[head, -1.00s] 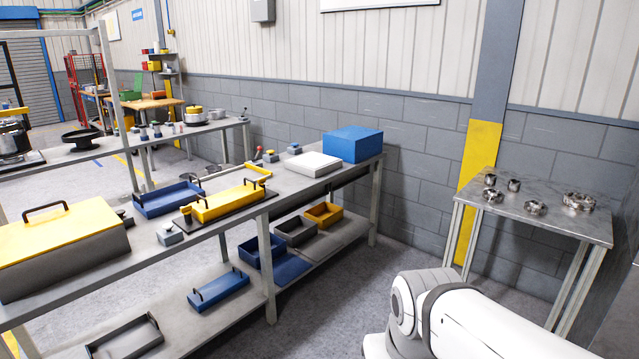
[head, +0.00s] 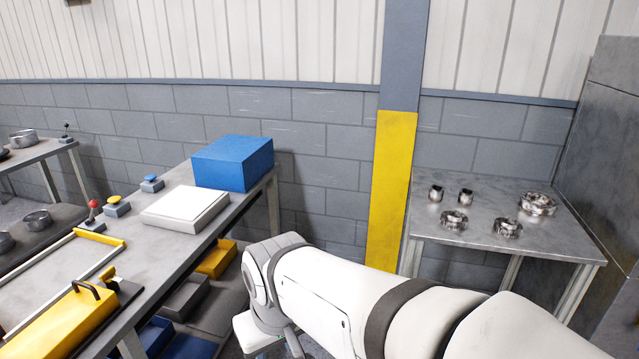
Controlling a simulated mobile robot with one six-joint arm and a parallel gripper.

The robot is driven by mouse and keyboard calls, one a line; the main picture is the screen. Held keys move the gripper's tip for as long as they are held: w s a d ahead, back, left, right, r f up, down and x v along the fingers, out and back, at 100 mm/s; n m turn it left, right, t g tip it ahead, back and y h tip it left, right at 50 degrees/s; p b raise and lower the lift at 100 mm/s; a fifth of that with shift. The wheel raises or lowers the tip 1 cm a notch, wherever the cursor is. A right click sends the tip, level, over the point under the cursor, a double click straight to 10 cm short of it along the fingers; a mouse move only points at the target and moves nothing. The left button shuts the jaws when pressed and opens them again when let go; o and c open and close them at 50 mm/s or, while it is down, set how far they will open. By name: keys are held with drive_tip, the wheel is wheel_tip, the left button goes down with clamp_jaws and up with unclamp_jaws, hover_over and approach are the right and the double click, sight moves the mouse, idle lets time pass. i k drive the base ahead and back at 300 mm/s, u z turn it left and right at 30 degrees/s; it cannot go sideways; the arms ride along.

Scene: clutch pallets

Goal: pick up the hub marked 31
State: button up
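Several metal parts stand on a small grey metal table (head: 560,245) at the right in the head view. Two small cylindrical parts, a left one (head: 436,194) and a right one (head: 466,197), stand at the back left. A ring-shaped part (head: 454,221) and another ring-shaped part (head: 508,228) lie toward the front. A larger ring-shaped part (head: 538,204) lies at the back right. No number can be read on any of them, so I cannot tell which is the hub marked 31. My white arm crosses the foreground; its gripper fingers do not show.
A yellow-painted post (head: 390,190) stands by the table. A grey cabinet (head: 610,160) borders the table's right.

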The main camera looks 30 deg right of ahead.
sight(509, 226)
drive_tip(key=i, duration=1.65)
drive_tip(key=z, duration=3.1)
drive_tip(key=i, duration=0.5)
drive_tip(key=u, duration=0.05)
